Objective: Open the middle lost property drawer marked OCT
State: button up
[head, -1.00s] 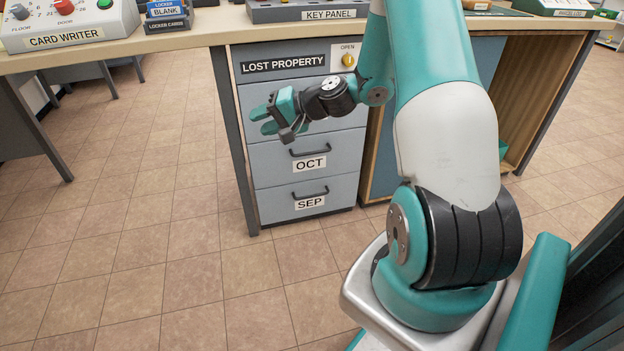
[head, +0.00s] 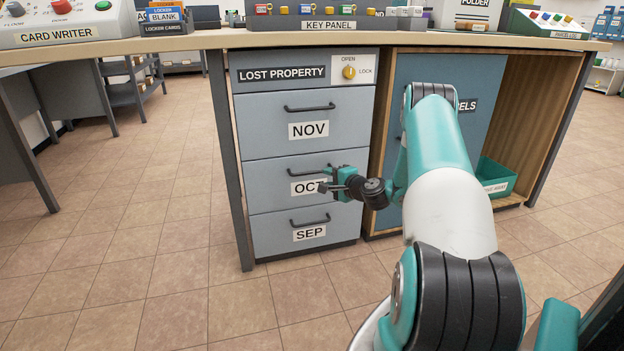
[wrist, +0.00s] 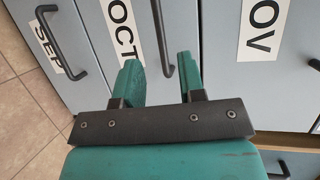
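The OCT drawer (head: 265,185) is the middle of three grey-blue drawers and is shut, flush with the others. Its dark bar handle (head: 308,171) is partly hidden by my gripper (head: 325,182), which is in front of the drawer's right half. In the wrist view the two teal fingers of my gripper (wrist: 159,62) are apart. The OCT handle (wrist: 160,32) runs into the gap between them there, with no visible grip on it. I cannot tell how deep the handle sits between the fingers. The OCT label (wrist: 122,28) is left of the handle.
The NOV drawer (head: 260,120) above and the SEP drawer (head: 270,236) below are shut. A yellow knob (head: 349,72) marked OPEN and LOCK is above them. A desk leg (head: 228,160) stands left; a blue door panel (head: 412,75) is right. The floor in front is clear.

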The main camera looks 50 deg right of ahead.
aim_at(313, 173)
jog(key=b+x, duration=0.2)
jog(key=x, duration=0.6)
jog(key=shift+w+b, duration=0.3)
jog(key=shift+w, duration=0.1)
grip_shut()
